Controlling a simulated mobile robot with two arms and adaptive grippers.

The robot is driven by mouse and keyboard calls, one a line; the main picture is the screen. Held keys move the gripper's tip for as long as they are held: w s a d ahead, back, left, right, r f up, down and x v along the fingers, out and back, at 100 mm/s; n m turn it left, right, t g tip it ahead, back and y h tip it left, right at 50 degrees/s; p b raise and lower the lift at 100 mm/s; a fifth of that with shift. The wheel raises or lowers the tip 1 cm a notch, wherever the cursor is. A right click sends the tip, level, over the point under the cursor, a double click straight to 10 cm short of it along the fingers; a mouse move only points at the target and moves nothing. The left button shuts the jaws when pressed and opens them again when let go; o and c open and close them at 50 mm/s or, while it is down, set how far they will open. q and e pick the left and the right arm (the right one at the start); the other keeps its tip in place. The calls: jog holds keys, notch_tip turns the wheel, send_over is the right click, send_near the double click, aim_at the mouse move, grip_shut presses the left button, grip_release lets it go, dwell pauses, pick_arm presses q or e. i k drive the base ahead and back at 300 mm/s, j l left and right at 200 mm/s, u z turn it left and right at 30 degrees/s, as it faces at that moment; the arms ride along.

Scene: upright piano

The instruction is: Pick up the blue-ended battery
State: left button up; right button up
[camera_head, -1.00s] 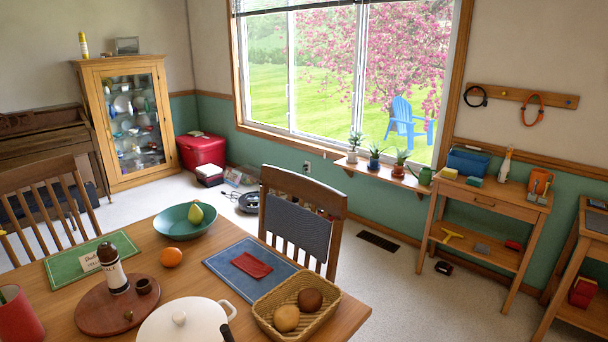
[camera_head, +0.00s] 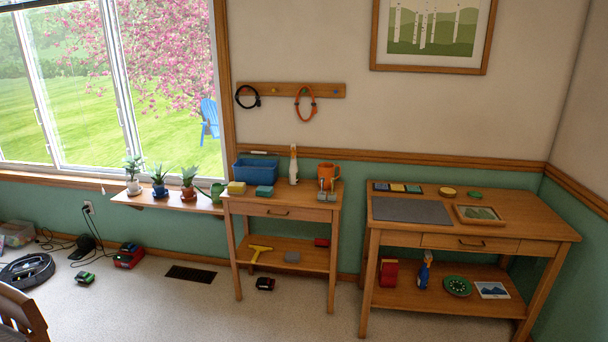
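I cannot make out a battery with a blue end in this view. A small black block with a green part (camera_head: 84,278) lies on the floor at the left. Another small black block (camera_head: 265,284) lies on the floor by the small wooden table; its markings are too small to tell. A red and black device (camera_head: 129,255) stands on the floor near the wall. Neither of my grippers is in view.
The small wooden table (camera_head: 280,210) holds a blue bin (camera_head: 256,171), sponges and an orange mug (camera_head: 328,170). A wider desk (camera_head: 480,240) stands to its right. A robot vacuum (camera_head: 27,270) and chair (camera_head: 20,311) are at left.

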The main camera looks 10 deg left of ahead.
aim_at(127, 247)
jog(key=i+u, duration=0.2)
jog(key=i, duration=0.3)
jog(key=i+l+u, duration=0.15)
jog(key=i, duration=0.35)
jog(key=i+l+u, duration=0.2)
jog(key=i, duration=0.3)
jog(key=i+j+u, duration=0.2)
jog(key=i+u, duration=0.25)
jog(key=i, duration=0.25)
jog(key=i+u, duration=0.45)
jog(key=i, duration=0.25)
jog(key=i+l+u, duration=0.3)
jog(key=i+u, duration=0.15)
jog(key=i, duration=0.25)
jog(key=i+z, duration=0.1)
jog(key=z, duration=0.4)
jog(key=i+j+z, duration=0.15)
jog(key=j+z, duration=0.6)
jog(key=j, duration=0.15)
jog(key=j+z, duration=0.35)
jog(key=j, duration=0.15)
jog(key=i+j, duration=0.05)
